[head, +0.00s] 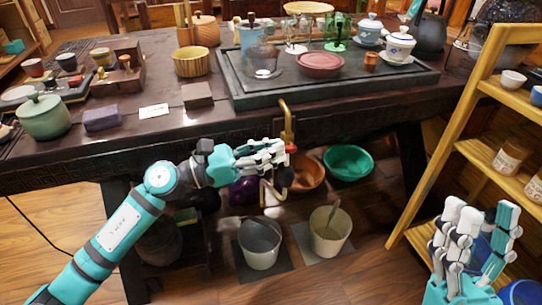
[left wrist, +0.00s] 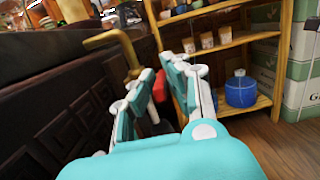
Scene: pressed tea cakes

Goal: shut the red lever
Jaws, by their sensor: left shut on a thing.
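The red lever (head: 291,149) shows as a small red piece at the tips of my left gripper (head: 277,154), below a brass spout (head: 286,117) at the table's front edge. In the left wrist view the red lever (left wrist: 159,86) lies between the fingers of my left gripper (left wrist: 164,80), which is shut on it. The fingers hide most of the lever, so its angle cannot be told. The brass spout (left wrist: 115,40) rises just beyond the fingers there. My right gripper (head: 478,232) is at the lower right, fingers apart and empty, away from the lever.
A grey bucket (head: 259,250) and a beige bucket (head: 329,240) stand on the floor below. A green basin (head: 348,162) and a copper basin (head: 308,172) are behind them. A wooden shelf (head: 440,145) stands at the right. The dark table (head: 190,136) carries tea ware.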

